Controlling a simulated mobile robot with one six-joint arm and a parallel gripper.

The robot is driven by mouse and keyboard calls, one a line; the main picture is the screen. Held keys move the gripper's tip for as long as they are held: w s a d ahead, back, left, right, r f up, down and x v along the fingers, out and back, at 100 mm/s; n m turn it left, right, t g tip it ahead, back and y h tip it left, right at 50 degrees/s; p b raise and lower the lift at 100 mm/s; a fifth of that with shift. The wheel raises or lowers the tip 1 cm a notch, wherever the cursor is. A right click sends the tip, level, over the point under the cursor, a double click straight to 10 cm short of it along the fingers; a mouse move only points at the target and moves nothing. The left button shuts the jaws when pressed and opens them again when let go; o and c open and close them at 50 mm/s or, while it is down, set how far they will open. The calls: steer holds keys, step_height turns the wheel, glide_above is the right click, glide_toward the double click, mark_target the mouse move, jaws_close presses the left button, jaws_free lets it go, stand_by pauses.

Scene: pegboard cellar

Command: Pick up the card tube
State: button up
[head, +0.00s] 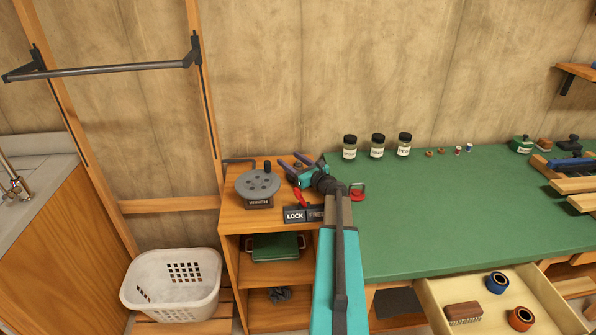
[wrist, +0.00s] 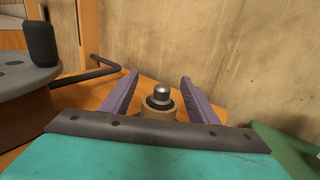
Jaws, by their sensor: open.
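My gripper (head: 290,158) is over the back of the wooden cabinet top (head: 233,215), with its two purple fingers apart. In the wrist view, a short tan round piece (wrist: 157,112) stands between and beyond the open fingers (wrist: 160,77). It has a dark ring and a shiny metal knob on top. Its colour suits card, but I cannot tell whether it is the card tube. The gripper's front edge hides its lower part. No other clear card tube shows.
Left of my gripper is a grey holed disc (head: 258,184) with a black knob, and a dark bent bar (head: 238,162) behind. A LOCK/FREE sign (head: 303,215) is in front. Jars (head: 377,146) stand on the green bench (head: 450,220). An open drawer (head: 470,291) juts out below.

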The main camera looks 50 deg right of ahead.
steer(key=shift+c, duration=0.4)
steer(key=c, duration=1)
steer(key=shift+r, duration=0.1)
steer(key=shift+r+b, duration=0.45)
steer(key=shift+r, duration=4.45)
